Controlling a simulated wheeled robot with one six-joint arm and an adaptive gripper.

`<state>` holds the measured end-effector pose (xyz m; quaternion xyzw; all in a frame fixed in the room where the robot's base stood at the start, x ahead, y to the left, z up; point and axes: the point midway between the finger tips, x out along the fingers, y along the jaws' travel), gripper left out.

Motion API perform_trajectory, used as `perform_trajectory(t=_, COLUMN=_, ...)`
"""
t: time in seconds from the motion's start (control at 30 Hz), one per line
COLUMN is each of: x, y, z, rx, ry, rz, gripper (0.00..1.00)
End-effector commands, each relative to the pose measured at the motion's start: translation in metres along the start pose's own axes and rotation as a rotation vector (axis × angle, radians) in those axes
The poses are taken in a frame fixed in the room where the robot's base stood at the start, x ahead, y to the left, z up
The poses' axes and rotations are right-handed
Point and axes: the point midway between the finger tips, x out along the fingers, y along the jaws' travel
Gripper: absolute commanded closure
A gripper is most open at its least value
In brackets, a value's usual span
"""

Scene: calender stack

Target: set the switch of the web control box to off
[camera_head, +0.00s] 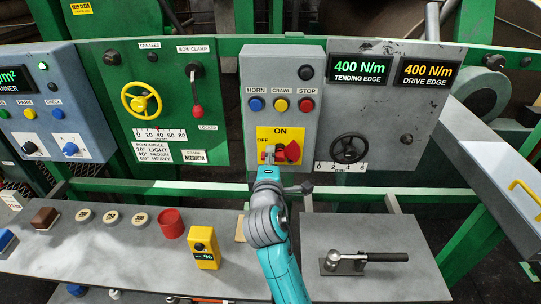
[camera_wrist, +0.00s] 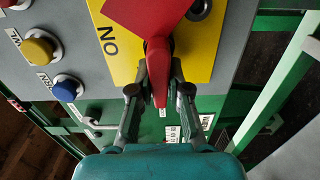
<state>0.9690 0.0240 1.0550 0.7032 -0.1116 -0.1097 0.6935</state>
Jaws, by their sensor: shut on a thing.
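The web control box (camera_head: 281,72) is a grey panel. Its yellow plate (camera_head: 299,134) reads ON at the top and OFF at the left. The red switch handle (camera_head: 292,151) is on this plate, partly hidden by my gripper (camera_head: 269,155) in the head view. In the wrist view, the handle's wide red part (camera_wrist: 150,15) is at the top and its narrow end (camera_wrist: 159,80) lies between the fingers of my gripper (camera_wrist: 159,84), shut on it. The narrow end appears to point toward the OFF side. The OFF label is out of the wrist view.
Blue, yellow and red buttons (camera_head: 281,105) are above the plate. A black handwheel (camera_head: 349,148) is close on the right and a red-knobbed lever (camera_head: 197,110) on the left. A bench (camera_head: 130,265) with several small items lies below.

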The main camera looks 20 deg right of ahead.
Motion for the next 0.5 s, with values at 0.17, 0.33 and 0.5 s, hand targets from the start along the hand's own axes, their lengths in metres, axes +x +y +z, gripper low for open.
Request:
perform_trajectory(t=0.17, x=-0.0002, y=-0.0016, z=-0.0007, rx=-0.026, ry=0.002, rz=-0.002, gripper=1.00)
perform_trajectory(t=0.33, x=-0.0002, y=-0.0018, z=-0.0007, rx=-0.031, ry=0.002, rz=-0.002, gripper=1.00)
perform_trajectory(t=0.5, x=-0.0002, y=-0.0020, z=-0.0007, rx=-0.030, ry=0.002, rz=-0.002, gripper=1.00)
